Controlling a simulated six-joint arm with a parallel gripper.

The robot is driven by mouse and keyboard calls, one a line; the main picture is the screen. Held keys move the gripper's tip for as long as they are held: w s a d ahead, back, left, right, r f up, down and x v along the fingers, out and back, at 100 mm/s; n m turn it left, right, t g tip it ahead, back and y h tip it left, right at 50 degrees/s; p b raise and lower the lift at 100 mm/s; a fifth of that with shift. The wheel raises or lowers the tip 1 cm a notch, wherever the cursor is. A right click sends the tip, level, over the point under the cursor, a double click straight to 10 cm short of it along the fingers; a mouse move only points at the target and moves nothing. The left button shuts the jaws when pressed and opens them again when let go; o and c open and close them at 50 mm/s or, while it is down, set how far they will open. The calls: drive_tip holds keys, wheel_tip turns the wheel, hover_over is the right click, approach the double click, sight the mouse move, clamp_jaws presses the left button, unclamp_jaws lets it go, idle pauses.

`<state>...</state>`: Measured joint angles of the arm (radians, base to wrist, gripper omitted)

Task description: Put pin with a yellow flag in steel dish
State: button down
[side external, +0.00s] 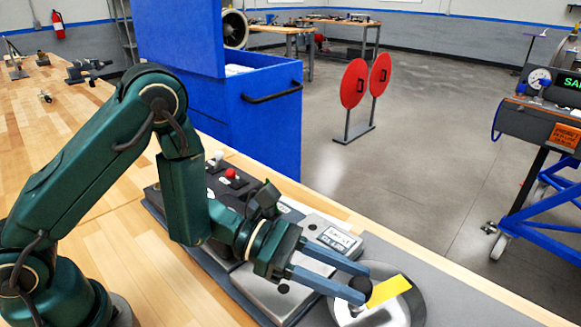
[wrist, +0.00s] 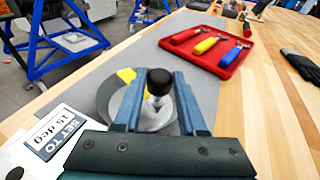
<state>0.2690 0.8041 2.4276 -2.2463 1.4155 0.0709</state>
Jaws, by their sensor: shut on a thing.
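The pin has a black rounded head (side external: 361,285) and a yellow flag (side external: 389,291); in the wrist view its head (wrist: 159,82) and flag (wrist: 126,75) also show. My gripper (side external: 364,284) is shut on the pin, with its two blue-grey fingers on either side of it, as the wrist view (wrist: 158,92) also shows. The round steel dish (side external: 418,306) is at the bottom of the side view, beneath the pin and flag. In the wrist view the dish (wrist: 104,98) surrounds the pin's lower part. I cannot tell whether the pin touches the dish floor.
A grey box with a "SET TO 15 deg" label (wrist: 62,128) stands close beside the dish. A red tray (wrist: 238,60) with red, yellow and blue handled tools lies beyond on the grey mat. A dark glove (wrist: 303,65) lies at right. A blue cabinet (side external: 230,120) stands behind the bench.

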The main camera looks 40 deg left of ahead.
drive_tip(key=shift+f, duration=0.75)
drive_tip(key=shift+f, duration=0.15)
drive_tip(key=shift+c, duration=2.4)
unclamp_jaws()
